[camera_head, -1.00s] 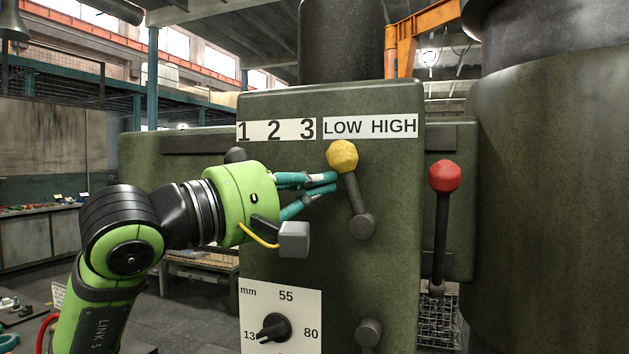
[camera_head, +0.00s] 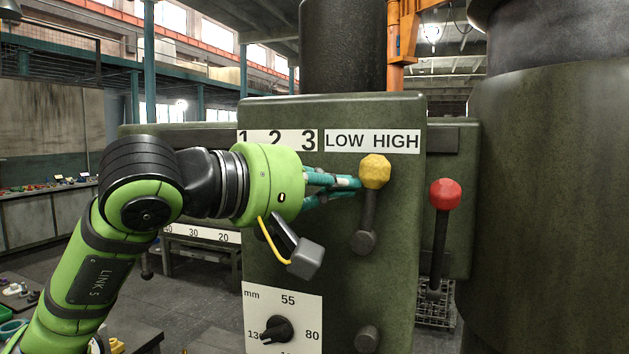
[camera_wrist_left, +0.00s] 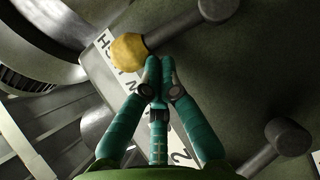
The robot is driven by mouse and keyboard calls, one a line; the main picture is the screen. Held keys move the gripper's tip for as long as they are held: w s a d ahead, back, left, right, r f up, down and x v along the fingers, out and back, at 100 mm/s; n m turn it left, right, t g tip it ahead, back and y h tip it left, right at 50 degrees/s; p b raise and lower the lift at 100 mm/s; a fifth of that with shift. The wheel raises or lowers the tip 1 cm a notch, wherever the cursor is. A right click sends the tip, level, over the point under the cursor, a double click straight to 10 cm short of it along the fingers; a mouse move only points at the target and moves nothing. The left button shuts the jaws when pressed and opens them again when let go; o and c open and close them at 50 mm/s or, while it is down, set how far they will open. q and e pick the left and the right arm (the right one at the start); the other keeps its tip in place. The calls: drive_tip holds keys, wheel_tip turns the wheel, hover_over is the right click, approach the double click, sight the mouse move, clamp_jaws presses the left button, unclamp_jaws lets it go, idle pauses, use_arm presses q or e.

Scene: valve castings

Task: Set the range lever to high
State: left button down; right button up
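The range lever is a dark rod with a yellow faceted knob (camera_head: 375,171) on the front of a green machine housing. It stands nearly upright, tilted slightly right from its pivot, the knob below the left part of HIGH on the LOW HIGH label (camera_head: 371,141). My left gripper (camera_head: 354,186) is at the left side of the knob, its teal fingertips touching or almost touching it. In the left wrist view the fingertips (camera_wrist_left: 160,68) are drawn together with nothing between them, and the yellow knob (camera_wrist_left: 128,53) is beside them. My right gripper is not in view.
A lever with a red knob (camera_head: 445,193) stands to the right. A 1 2 3 label (camera_head: 278,140) is left of LOW HIGH, partly above my gripper. A rotary dial (camera_head: 277,329) and a dark stub (camera_head: 367,338) are below. A large green column (camera_head: 550,200) is at right.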

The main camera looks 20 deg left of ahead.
use_arm(q)
drive_tip(key=shift+s+d+r+m+g+p, duration=0.1)
drive_tip(key=shift+d+r+m+g+p, duration=0.2)
drive_tip(key=shift+d+m+p, duration=0.3)
drive_tip(key=shift+d+f+y, duration=0.1)
drive_tip(key=shift+d+y, duration=0.1)
drive_tip(key=shift+y, duration=0.2)
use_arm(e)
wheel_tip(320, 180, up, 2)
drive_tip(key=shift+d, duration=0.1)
use_arm(q)
drive_tip(key=w+a+b+v, duration=0.1)
drive_tip(key=v, duration=0.5)
drive_tip(key=a+b+v, duration=0.1)
drive_tip(key=b+v, duration=0.1)
drive_tip(key=v, duration=0.5)
drive_tip(key=shift+w+a+r, duration=0.25)
drive_tip(key=shift+w, duration=0.2)
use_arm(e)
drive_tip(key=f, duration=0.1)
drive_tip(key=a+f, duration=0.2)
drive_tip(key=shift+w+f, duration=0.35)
use_arm(q)
drive_tip(key=shift+d, duration=0.2)
